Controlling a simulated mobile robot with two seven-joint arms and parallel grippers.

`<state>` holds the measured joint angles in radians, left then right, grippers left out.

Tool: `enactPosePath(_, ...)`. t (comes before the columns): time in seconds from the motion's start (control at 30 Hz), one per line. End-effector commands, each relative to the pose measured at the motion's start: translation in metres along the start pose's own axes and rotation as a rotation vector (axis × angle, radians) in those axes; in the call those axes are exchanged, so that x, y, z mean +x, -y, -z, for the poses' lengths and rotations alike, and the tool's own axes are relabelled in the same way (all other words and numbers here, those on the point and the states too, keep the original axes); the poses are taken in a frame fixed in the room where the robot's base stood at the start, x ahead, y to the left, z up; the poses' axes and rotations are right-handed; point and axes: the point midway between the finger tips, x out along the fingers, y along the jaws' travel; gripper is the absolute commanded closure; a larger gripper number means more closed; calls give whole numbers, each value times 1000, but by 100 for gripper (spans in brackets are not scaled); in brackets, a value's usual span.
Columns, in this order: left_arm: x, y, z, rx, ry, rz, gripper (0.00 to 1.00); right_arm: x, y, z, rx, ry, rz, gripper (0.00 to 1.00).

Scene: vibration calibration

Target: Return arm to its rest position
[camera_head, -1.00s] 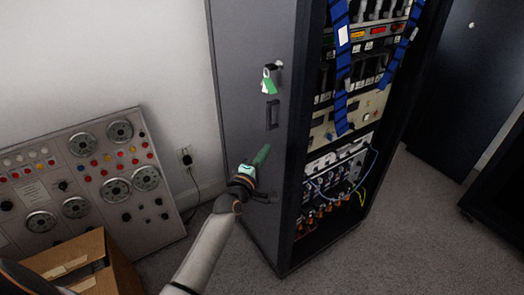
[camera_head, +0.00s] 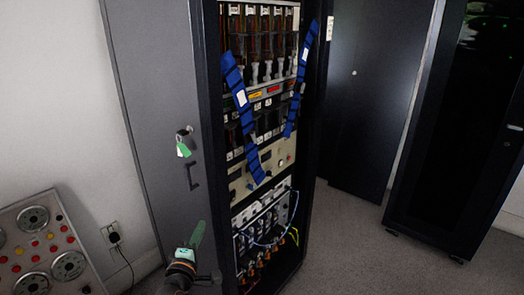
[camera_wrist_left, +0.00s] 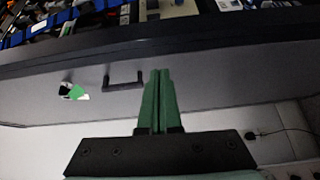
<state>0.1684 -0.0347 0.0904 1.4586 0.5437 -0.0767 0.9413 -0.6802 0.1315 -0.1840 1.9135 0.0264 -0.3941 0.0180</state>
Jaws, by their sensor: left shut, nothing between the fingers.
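My left gripper (camera_head: 197,236) has green fingers. In the head view it comes up from the bottom, in front of the lower part of the grey cabinet door (camera_head: 150,130). In the left wrist view the two green fingers of the left gripper (camera_wrist_left: 160,75) lie side by side, shut with nothing between them. The door's dark handle (camera_head: 192,176) is above the gripper in the head view. It shows just left of the fingertips in the left wrist view (camera_wrist_left: 123,85). I cannot tell whether the fingers touch the door. My right gripper is not in view.
The open rack (camera_head: 265,130) holds instruments, blue straps and cables. A lock with a green tag (camera_head: 184,149) is on the door. A control panel (camera_head: 40,240) stands at the lower left by a wall outlet (camera_head: 112,234). Dark cabinets stand at the right, with clear carpet (camera_head: 350,250) before them.

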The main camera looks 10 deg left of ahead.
Motion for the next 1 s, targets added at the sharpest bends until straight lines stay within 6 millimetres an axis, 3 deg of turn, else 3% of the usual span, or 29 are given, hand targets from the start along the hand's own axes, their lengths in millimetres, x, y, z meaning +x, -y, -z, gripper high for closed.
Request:
enactPosePath(0.17,-53,48,-18,308,91,124,100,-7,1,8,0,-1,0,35)
enactPosePath(0.4,-186,126,-53,952,389,311,100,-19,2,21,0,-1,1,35)
enactPosePath(0.6,-285,156,-73,1332,651,361,100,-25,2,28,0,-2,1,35)
enactPosePath(0.7,-314,161,-78,1433,733,363,100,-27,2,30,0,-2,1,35)
enactPosePath(0.8,-327,163,-80,1484,773,359,100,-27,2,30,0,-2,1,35)
enactPosePath(1.0,-330,164,-80,1496,782,358,100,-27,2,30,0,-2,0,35)
